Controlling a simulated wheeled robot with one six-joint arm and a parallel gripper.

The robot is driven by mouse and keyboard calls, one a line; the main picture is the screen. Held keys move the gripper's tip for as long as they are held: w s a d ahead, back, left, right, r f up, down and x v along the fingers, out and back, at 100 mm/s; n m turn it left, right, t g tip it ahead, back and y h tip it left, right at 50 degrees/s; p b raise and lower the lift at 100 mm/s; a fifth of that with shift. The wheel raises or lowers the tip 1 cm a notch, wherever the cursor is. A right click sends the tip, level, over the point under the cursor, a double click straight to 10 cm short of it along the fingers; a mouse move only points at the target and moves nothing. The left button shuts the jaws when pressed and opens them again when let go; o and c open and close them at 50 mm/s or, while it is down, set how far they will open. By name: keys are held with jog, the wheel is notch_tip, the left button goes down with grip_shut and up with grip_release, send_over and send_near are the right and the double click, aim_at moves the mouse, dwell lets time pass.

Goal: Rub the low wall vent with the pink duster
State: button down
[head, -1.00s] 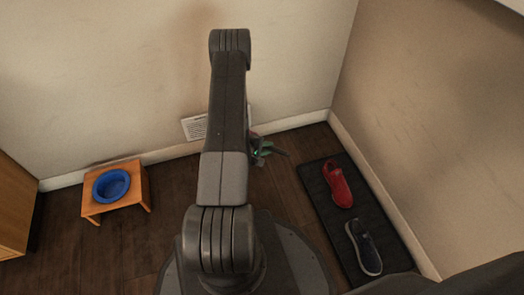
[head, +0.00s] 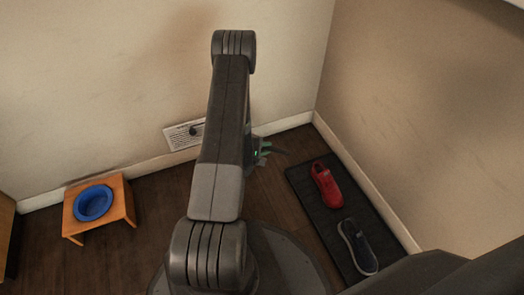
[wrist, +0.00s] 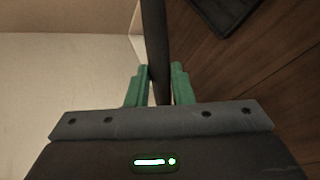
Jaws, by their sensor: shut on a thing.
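The low wall vent (head: 176,138) is a white slatted panel just above the baseboard in the head view, partly hidden behind my arm. A small dark rounded thing (head: 193,131) shows in front of it; I cannot tell whether it touches. My gripper (wrist: 161,72), with green fingers, is shut on a dark rod, the duster's handle (wrist: 154,35), in the wrist view. No pink part of the duster shows in either view. In the head view my gripper (head: 264,152) is mostly hidden behind the arm, low and right of the vent.
A blue bowl (head: 93,203) sits in an orange stand (head: 122,205) at left. A red shoe (head: 326,184) and a dark shoe (head: 357,246) lie on a black mat (head: 302,182) by the right wall. Wooden floor between them is clear.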

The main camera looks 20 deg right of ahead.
jog(key=shift+d+b, duration=0.6)
jog(key=shift+d, duration=0.6)
jog(key=shift+a, duration=0.15)
jog(key=a, duration=1.6)
jog(key=shift+a, duration=0.3)
jog(key=s, duration=0.6)
dwell(0.5)
jog(key=shift+s, duration=0.1)
